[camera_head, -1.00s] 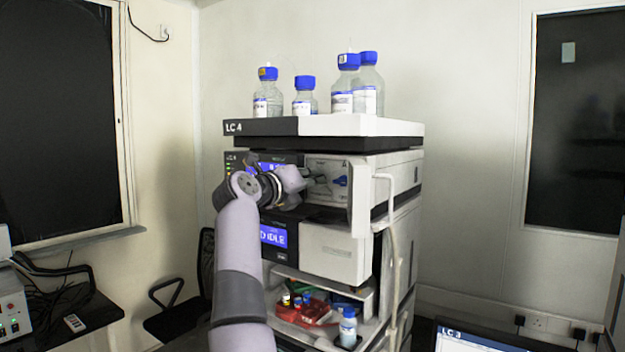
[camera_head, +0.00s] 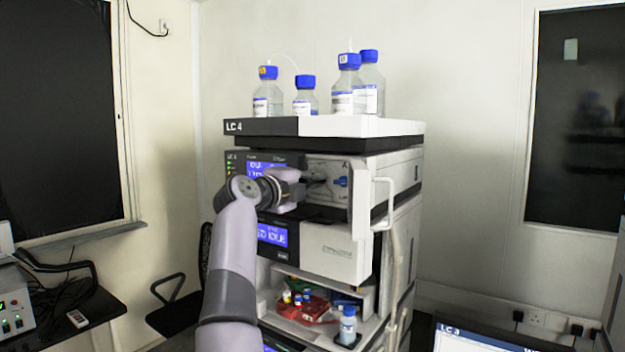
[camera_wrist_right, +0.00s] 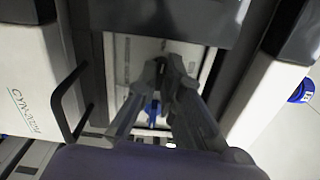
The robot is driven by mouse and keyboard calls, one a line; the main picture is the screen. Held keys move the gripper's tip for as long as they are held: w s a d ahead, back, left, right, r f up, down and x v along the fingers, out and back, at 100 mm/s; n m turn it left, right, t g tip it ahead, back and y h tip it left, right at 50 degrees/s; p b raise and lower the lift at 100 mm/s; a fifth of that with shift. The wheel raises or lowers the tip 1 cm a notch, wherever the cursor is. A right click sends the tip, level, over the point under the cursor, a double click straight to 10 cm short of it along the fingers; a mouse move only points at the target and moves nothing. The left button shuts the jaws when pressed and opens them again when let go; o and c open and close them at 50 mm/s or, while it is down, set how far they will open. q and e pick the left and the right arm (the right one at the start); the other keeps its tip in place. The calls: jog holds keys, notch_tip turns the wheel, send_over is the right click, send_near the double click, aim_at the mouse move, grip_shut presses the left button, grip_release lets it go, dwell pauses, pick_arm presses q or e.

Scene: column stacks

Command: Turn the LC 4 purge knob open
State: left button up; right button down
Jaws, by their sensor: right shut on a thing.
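The LC 4 stack's top sign (camera_head: 262,126) is in the middle of the head view. Below it, the upper module has a recessed pale valve panel (camera_head: 345,165). My right gripper (camera_head: 314,182) reaches into this recess. In the right wrist view its fingers (camera_wrist_right: 166,68) are close together at the panel, shut on the purge knob, which they largely hide. A blue handle (camera_head: 341,182) on the panel shows just right of the gripper; a blue part (camera_wrist_right: 153,110) also shows beside the fingers in the wrist view. My left gripper is out of view.
Blue-capped bottles (camera_head: 267,98) stand on top of the stack. Below, an open shelf holds a red tray (camera_head: 308,312) and a small bottle (camera_head: 348,325). The wall side to the right is free.

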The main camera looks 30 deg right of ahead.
jog(key=shift+w+n, duration=0.1)
jog(key=shift+n, duration=0.4)
jog(key=c, duration=1.8)
grip_release()
jog(key=shift+a, duration=0.15)
jog(key=shift+o, duration=0.4)
